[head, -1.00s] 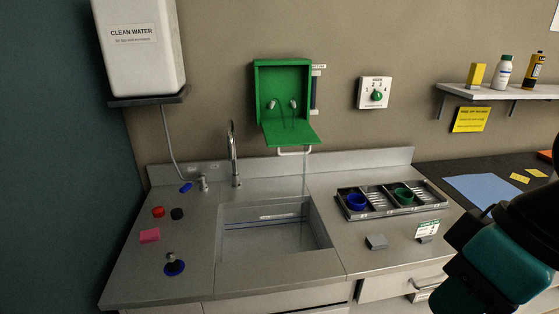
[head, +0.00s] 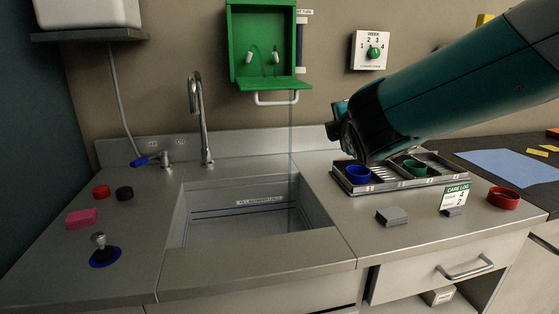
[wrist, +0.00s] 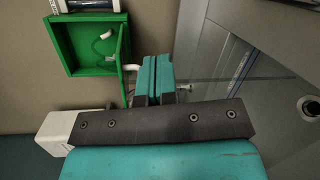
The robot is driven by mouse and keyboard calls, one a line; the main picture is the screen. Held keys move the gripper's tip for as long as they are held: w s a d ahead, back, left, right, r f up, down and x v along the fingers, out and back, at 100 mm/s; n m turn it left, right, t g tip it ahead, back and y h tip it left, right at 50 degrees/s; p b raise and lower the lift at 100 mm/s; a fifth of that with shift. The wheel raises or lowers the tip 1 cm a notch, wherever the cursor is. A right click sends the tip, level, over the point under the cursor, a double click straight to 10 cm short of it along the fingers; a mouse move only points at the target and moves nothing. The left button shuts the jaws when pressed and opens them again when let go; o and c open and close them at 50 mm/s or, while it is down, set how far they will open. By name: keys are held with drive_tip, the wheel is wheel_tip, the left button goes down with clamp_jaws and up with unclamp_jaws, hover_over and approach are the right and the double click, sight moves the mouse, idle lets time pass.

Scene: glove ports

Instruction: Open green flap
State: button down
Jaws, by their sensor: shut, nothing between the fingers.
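The green flap (head: 273,84) is the front panel of a green wall box (head: 233,45). It hangs down and outward from the box's lower edge, so the box stands open with two white nozzles inside. A white handle (head: 277,98) shows under the flap. In the wrist view the flap (wrist: 125,58) is edge-on beside the open box (wrist: 82,71). My gripper (wrist: 157,68) is shut and empty, with its teal fingertips close to the white handle; whether they touch is unclear. In the head view the fingers are hidden behind my arm.
A sink (head: 250,220) with a tall faucet (head: 200,120) lies below the box. A metal tray (head: 345,185) with blue and green cups stands on the counter under my arm. A week dial (head: 371,50) is on the wall. The left counter holds small items, including a pink block (head: 82,218).

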drive_tip(key=a+f+n+t+y+b, duration=0.65)
drive_tip(key=a+n+b, duration=0.45)
drive_tip(key=n, duration=0.6)
drive_tip(key=w+a+r+p, duration=0.1)
drive_tip(key=w+r+p, duration=0.1)
drive_tip(key=p, duration=0.5)
drive_tip(key=w+a+r+t+p, duration=0.1)
drive_tip(key=w+a+r+p, duration=0.1)
drive_tip(key=w+p, duration=0.3)
drive_tip(key=shift+w+r+n+p, duration=0.3)
drive_tip(key=shift+r+p, duration=0.4)
drive_tip(key=shift+p, duration=0.4)
drive_tip(key=shift+a, duration=0.1)
